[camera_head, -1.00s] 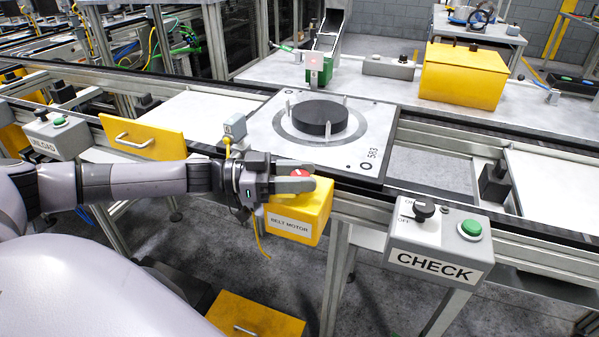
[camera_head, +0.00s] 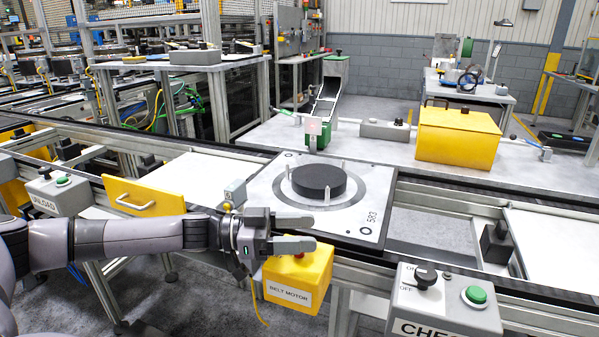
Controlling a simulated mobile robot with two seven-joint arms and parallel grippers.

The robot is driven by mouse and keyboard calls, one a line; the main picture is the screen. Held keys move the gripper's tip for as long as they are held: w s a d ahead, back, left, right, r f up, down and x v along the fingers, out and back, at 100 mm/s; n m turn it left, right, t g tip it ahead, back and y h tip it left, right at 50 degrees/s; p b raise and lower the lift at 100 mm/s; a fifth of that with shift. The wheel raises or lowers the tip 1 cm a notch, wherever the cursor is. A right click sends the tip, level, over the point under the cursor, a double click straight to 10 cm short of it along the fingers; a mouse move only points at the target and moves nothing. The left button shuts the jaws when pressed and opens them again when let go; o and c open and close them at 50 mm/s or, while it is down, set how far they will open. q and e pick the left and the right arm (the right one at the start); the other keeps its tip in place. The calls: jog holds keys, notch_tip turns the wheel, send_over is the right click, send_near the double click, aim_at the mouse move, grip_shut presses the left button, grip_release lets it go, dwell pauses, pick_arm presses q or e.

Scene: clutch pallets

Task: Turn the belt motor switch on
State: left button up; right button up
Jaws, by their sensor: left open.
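The yellow belt motor box (camera_head: 300,284) hangs on the front edge of the conveyor, with its "BELT MOTOR" label facing me. A small bit of red (camera_head: 298,256) shows on its top; the rest of the top is mostly hidden by a finger. My left gripper (camera_head: 309,231) comes in from the left, just above the box. Its two fingers are apart and point right, with nothing between them. I cannot tell whether the lower finger touches the box. My right gripper is not in view.
To the right stands the grey CHECK box (camera_head: 448,304) with a black ON/OFF knob (camera_head: 426,276) and a green button (camera_head: 476,294). Behind the gripper a plate (camera_head: 362,200) carries a black disc (camera_head: 319,180). A yellow handled panel (camera_head: 140,198) is at the left.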

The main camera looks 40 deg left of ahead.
pick_arm(q)
notch_tip(320, 180, up, 18)
jog(key=p, duration=0.3)
jog(key=shift+p, duration=0.3)
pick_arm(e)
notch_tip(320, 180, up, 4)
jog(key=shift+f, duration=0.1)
